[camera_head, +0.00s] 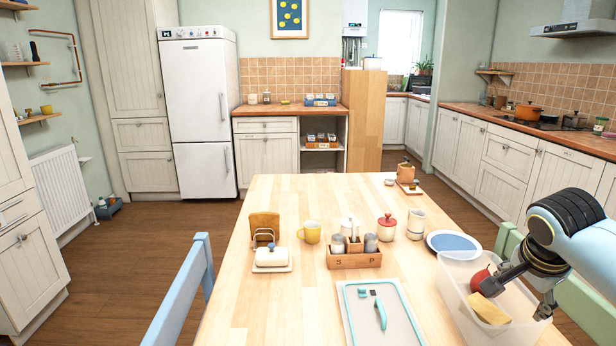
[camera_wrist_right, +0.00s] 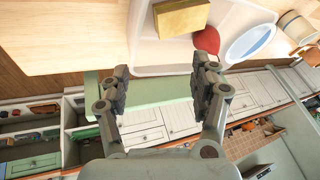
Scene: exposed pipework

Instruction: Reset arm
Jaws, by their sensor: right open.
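My right gripper (camera_head: 516,297) reaches in from the right edge over the translucent white bin (camera_head: 453,300) at the table's right end. Its two fingers are spread apart with nothing between them, as the right wrist view (camera_wrist_right: 164,75) also shows. A red round thing (camera_head: 479,280) and a yellow block (camera_head: 490,309) lie in the bin. The gripper partly covers the red thing in the head view. Both also show beyond the fingertips in the right wrist view, the block (camera_wrist_right: 181,17) and the red thing (camera_wrist_right: 207,42). My left gripper is not in view.
The wooden table (camera_head: 262,315) carries a butter dish (camera_head: 271,257), yellow mug (camera_head: 310,232), shaker caddy (camera_head: 354,260), red-lidded jar (camera_head: 387,228), blue-centred plate (camera_head: 453,243) and tray (camera_head: 381,315). A green chair (camera_head: 582,297) stands by the right edge, a blue chair (camera_head: 183,290) at left.

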